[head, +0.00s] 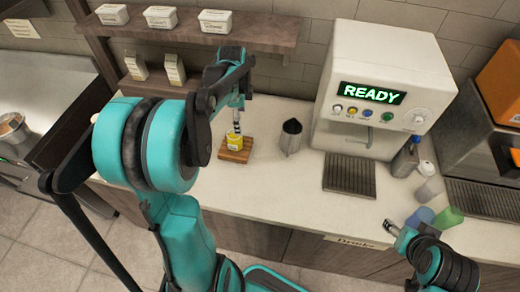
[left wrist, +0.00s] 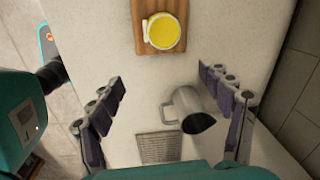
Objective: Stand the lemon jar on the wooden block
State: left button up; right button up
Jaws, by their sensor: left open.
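The yellow lemon jar (head: 235,143) stands upright on the wooden block (head: 247,155) on the counter. In the left wrist view, the jar's round yellow top (left wrist: 164,31) shows over the block (left wrist: 140,8), at the top of the picture. My left gripper (head: 236,118) is right above the jar in the head view. In the left wrist view, its fingers (left wrist: 161,78) are spread wide with nothing between them, and the jar lies beyond the tips. My right gripper (head: 391,228) is at the lower right, near the counter's front edge, too small to read its opening.
A metal pitcher (head: 291,137) stands right of the block. A coffee machine (head: 375,85) with a drip tray (head: 349,175) is further right. Bottles and cups (head: 421,216) stand near my right gripper. A shelf (head: 255,32) with white boxes hangs behind.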

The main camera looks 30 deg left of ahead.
pick_arm(q)
jog(key=s+d+r+n+t, duration=0.1)
jog(key=s+d+n+t, duration=0.2)
jog(key=s+d+n, duration=0.3)
jog(key=s+d+r+n+t, duration=0.2)
jog(key=s+d+n, duration=0.4)
jog(key=d, duration=0.8)
jog(key=shift+s+d+r+n+t, duration=0.15)
jog(key=shift+s+r+n+t, duration=0.15)
jog(key=shift+s+t, duration=0.45)
jog(key=shift+s, duration=0.1)
